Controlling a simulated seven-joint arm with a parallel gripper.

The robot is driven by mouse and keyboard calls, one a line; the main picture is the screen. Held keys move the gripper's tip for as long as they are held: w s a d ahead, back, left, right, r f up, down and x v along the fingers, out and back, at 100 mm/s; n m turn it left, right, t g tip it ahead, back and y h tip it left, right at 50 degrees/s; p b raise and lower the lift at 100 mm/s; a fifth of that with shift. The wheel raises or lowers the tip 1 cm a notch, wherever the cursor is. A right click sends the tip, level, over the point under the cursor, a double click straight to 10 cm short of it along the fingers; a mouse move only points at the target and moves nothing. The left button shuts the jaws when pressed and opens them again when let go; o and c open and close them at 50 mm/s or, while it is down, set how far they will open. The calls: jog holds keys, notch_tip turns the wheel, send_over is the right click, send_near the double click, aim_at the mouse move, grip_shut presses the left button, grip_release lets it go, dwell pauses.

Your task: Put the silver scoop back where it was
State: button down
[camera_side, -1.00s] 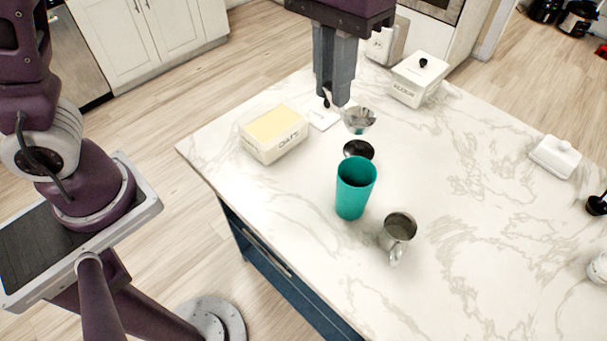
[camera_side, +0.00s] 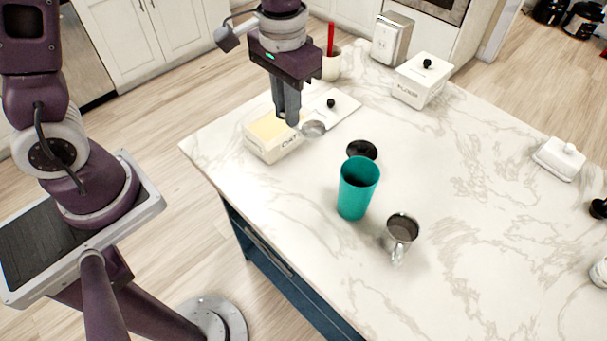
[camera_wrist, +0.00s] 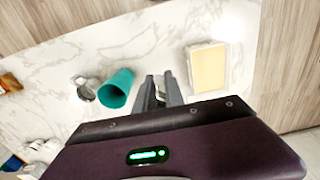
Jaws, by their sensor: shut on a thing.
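The silver scoop (camera_side: 313,129) shows in the side view as a small round metal bowl at the tips of my gripper (camera_side: 292,121). My gripper points down and is shut on it, with the bowl sticking out to the right. The scoop hangs beside the right edge of the open white OATS box (camera_side: 284,150), which is filled with pale yellow contents. In the wrist view, my gripper (camera_wrist: 160,90) is between the teal cup (camera_wrist: 117,88) and the OATS box (camera_wrist: 207,68). I cannot make out the scoop there.
A white lid with a black knob (camera_side: 342,110) lies behind the scoop. A closed FLOUR box (camera_side: 420,82) is at the back.

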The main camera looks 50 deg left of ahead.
notch_tip(320, 180, down, 11)
dwell(0.3)
jog(key=c, duration=1.4)
grip_release()
